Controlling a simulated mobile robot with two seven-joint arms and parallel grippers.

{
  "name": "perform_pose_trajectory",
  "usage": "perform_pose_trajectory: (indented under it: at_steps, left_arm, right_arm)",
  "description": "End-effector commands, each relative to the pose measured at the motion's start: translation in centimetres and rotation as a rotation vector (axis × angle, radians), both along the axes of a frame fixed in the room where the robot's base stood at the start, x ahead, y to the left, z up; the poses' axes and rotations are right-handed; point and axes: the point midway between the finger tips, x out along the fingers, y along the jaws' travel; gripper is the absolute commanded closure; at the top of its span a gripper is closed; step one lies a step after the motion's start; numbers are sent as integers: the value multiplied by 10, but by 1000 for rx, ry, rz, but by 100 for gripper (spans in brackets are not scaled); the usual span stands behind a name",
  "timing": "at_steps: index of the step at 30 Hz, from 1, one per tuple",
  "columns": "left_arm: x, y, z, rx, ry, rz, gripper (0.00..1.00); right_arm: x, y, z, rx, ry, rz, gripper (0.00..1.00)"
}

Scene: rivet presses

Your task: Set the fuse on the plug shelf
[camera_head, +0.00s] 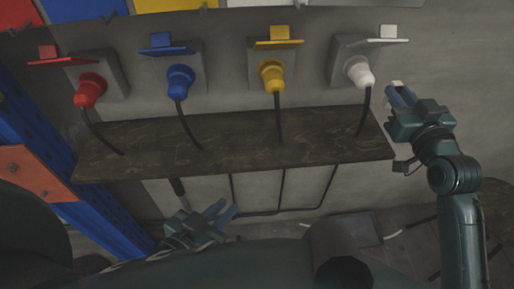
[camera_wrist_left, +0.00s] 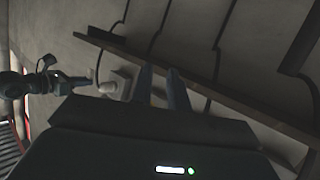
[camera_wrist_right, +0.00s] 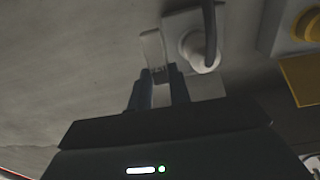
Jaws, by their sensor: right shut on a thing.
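The plug shelf (camera_head: 240,138), a long dark brown board, runs along the wall below the plugs; its edge also crosses the left wrist view (camera_wrist_left: 120,46). My right gripper (camera_head: 395,90) is past the right end of the shelf, beside the white plug, and shut on a small white piece, apparently the fuse (camera_wrist_right: 152,48). The fuse sticks out beyond the fingertips and is apart from the shelf. My left gripper (camera_head: 218,213) is below the shelf's front edge, its two fingers apart with nothing seen between them.
Red (camera_head: 89,90), blue (camera_head: 180,81), yellow (camera_head: 271,76) and white (camera_head: 358,70) plugs sit in wall sockets with flaps; their black cables hang down to the shelf. A blue post (camera_head: 105,215) stands at left. The shelf top looks bare between cables.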

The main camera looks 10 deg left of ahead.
Motion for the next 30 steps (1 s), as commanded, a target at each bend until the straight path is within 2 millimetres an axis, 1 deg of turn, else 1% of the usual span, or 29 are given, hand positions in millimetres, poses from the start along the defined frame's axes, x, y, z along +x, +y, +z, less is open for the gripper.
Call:
perform_pose_trajectory:
  at_steps: [1, 6, 8, 15, 20, 24, 27, 30]
  left_arm:
    - [0, 0, -2, -3, -5, 0, 83]
    - [0, 0, 1, -4, -8, -1, 83]
    - [0, 0, 1, -4, -10, 1, 83]
    - [-3, 3, 1, 0, -38, 7, 83]
    - [-3, 5, 2, 3, -51, 10, 83]
    - [-4, 6, 0, 8, -67, 11, 83]
    - [-5, 6, -3, 16, -66, 7, 83]
    - [-5, 4, -5, 21, -58, 2, 83]
  right_arm:
    - [2, 0, -2, -2, -4, 7, 100]
    - [3, 1, 1, 0, -5, 14, 100]
    - [2, 1, -3, -1, -3, 14, 100]
    - [2, 1, -43, -1, -1, 14, 100]
    - [2, 2, -57, 0, -2, 14, 100]
    - [2, 1, -81, 0, 0, 13, 100]
    - [2, 1, -95, -1, -3, 13, 100]
    - [2, 1, -100, -1, -3, 13, 100]
